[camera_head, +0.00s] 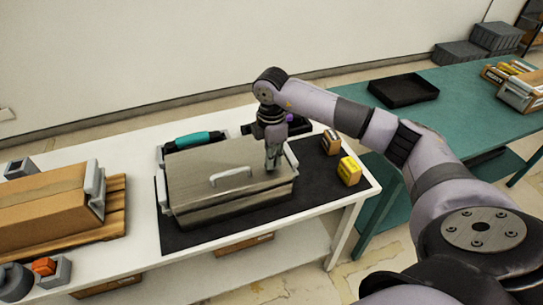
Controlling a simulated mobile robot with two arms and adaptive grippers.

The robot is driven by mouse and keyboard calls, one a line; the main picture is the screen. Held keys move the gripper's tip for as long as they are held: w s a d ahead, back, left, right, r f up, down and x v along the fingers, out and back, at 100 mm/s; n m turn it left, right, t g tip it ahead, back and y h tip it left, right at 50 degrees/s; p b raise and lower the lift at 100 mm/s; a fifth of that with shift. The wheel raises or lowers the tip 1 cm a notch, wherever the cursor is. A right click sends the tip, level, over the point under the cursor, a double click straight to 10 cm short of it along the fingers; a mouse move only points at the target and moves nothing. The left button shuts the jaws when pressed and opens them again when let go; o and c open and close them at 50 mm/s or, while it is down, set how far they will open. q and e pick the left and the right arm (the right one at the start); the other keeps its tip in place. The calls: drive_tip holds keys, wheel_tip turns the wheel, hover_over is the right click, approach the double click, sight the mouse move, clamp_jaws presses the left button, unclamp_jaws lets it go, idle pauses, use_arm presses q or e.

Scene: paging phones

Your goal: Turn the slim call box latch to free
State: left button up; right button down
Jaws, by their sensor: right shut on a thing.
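A wide grey-brown box (225,178) with a pale handle (231,174) on its lid stands on a black mat (310,182). My right gripper (272,165) points down at the right end of this box's lid. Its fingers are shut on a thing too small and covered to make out. A pale clasp (292,156) shows at the box's right end, just beside the fingers. I cannot tell which part is the slim call box latch. A dark object with a purple part (290,117) stands behind my gripper, partly hidden. My left gripper is not in view.
A teal-handled thing (194,140) lies behind the box. A yellow box (349,170) and a brown box (331,142) stand to its right. A cardboard box (45,208) is at left, near an orange-topped grey piece (45,266). A green table (465,110) holds a black tray (404,88).

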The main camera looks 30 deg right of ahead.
drive_tip(key=shift+m, duration=0.6)
drive_tip(key=c, duration=1.6)
unclamp_jaws()
drive_tip(key=shift+c, duration=0.2)
drive_tip(key=shift+r, duration=0.1)
wheel_tip(320, 180, up, 12)
